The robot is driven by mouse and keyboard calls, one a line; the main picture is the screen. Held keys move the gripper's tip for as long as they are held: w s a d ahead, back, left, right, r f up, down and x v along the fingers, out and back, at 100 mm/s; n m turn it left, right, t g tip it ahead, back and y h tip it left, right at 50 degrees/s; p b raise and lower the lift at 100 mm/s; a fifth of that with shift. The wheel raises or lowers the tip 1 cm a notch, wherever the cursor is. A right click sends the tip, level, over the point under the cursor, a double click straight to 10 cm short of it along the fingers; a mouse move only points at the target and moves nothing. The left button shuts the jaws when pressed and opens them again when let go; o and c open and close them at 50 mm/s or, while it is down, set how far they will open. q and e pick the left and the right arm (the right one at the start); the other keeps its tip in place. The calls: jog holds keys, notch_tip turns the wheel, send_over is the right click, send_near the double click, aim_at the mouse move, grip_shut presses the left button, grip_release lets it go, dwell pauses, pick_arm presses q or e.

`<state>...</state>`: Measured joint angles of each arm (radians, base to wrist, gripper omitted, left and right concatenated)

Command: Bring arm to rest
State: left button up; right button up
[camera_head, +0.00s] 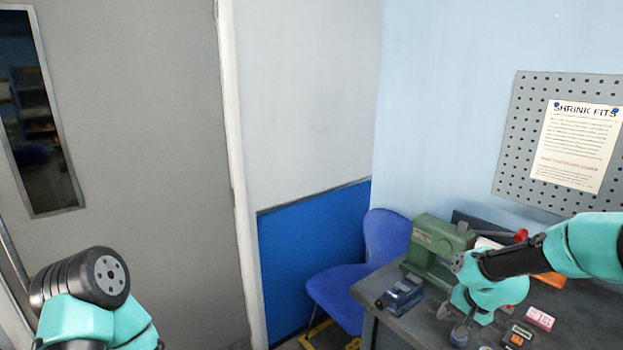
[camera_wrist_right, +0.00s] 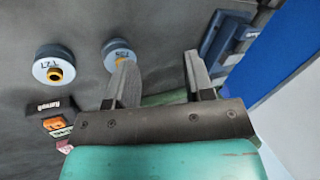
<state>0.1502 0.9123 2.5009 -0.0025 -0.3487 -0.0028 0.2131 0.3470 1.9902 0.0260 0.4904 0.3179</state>
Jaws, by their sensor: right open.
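My right arm reaches in from the right over the grey bench (camera_head: 395,333) in the head view. Its gripper (camera_head: 463,332) points down near the bench's front part, partly hidden by my own wrist. In the right wrist view the two grey fingers (camera_wrist_right: 160,82) stand apart with nothing between them. Of my left arm, only teal and black links show at the lower left of the head view; its gripper is out of frame.
Two round pieces (camera_wrist_right: 60,70) with brass centres are on the bench. A blue-grey device (camera_head: 401,296), a green machine (camera_head: 437,243) and small labelled blocks (camera_head: 540,318) stand around the gripper. A blue chair (camera_head: 345,285) is left of the bench.

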jog(key=s+a+f+m+g+y, duration=0.1)
jog(key=s+a+f+m, duration=0.3)
jog(key=a+f, duration=0.5)
jog(key=s+a+f+n, duration=0.3)
jog(key=s+f+n, duration=0.1)
jog(key=s+f, duration=0.3)
jog(key=s+a+f+n+g, duration=0.1)
jog(key=s+a+f+n, duration=0.3)
jog(key=s+f, duration=0.3)
notch_tip(320, 180, down, 5)
jog(key=shift+s+a+r+n+g, duration=0.1)
jog(key=shift+s+a+n+g, duration=0.1)
jog(key=shift+s+n+g, duration=0.3)
jog(key=shift+w, duration=0.15)
